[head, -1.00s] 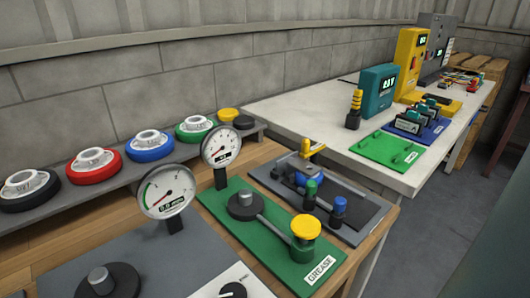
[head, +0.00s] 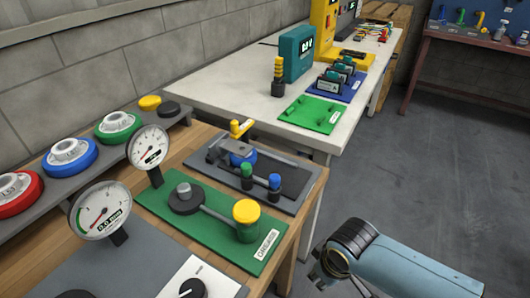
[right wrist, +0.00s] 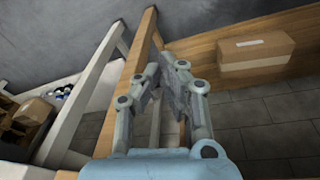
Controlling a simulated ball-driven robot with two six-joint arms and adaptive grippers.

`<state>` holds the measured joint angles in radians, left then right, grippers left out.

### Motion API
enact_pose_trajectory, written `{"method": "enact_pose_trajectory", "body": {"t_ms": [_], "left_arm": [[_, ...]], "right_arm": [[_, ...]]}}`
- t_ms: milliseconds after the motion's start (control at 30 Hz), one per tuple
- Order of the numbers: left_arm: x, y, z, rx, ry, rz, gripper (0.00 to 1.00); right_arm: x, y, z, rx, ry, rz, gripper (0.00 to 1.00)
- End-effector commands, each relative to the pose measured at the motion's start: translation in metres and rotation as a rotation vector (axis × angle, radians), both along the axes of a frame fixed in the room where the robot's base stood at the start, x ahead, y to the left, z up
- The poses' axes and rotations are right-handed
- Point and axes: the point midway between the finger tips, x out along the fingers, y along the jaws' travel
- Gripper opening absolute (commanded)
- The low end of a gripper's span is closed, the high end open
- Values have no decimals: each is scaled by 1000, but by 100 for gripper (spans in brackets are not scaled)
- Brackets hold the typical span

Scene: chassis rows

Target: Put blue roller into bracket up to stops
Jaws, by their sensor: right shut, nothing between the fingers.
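A blue ring-shaped piece with a white hub (head: 69,155) stands on the grey shelf in the head view. Another blue piece (head: 243,158) sits in the grey fixture (head: 290,203) on the bench, under a yellow-topped lever. I cannot tell which of these is the roller, nor make out a bracket with stops for certain. My right arm comes in at the lower right of the head view, off the bench and over the floor. My right gripper (right wrist: 172,82) is shut and empty in the right wrist view. My left gripper is not in view.
A green plate (head: 205,222) with a yellow-capped post and two dial gauges (head: 150,147) stand near the fixture. A white table (head: 215,90) holds a teal meter and small fixtures. Grey floor lies open at right. The right wrist view shows a cardboard box (right wrist: 256,52) on a wooden surface.

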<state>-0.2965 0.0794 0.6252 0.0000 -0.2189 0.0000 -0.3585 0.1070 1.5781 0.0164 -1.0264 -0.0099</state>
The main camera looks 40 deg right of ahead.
Motion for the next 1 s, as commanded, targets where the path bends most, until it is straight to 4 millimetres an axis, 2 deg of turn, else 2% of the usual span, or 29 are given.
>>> {"method": "enact_pose_trajectory", "body": {"t_ms": [33, 100, 300, 533, 633, 1000], "left_arm": [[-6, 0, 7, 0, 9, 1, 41], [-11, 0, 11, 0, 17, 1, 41], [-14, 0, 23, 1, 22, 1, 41], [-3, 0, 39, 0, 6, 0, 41], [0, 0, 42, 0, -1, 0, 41], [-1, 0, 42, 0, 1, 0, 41]], "right_arm": [[10, 2, 29, 0, -14, 4, 0], [19, 4, 59, 0, -21, 8, 0], [33, 10, 134, -2, -41, 18, 0], [51, 15, 222, -2, -51, 32, 0], [70, 14, 232, 2, -25, 35, 0], [149, 3, 230, 23, 71, 29, 0]]}}
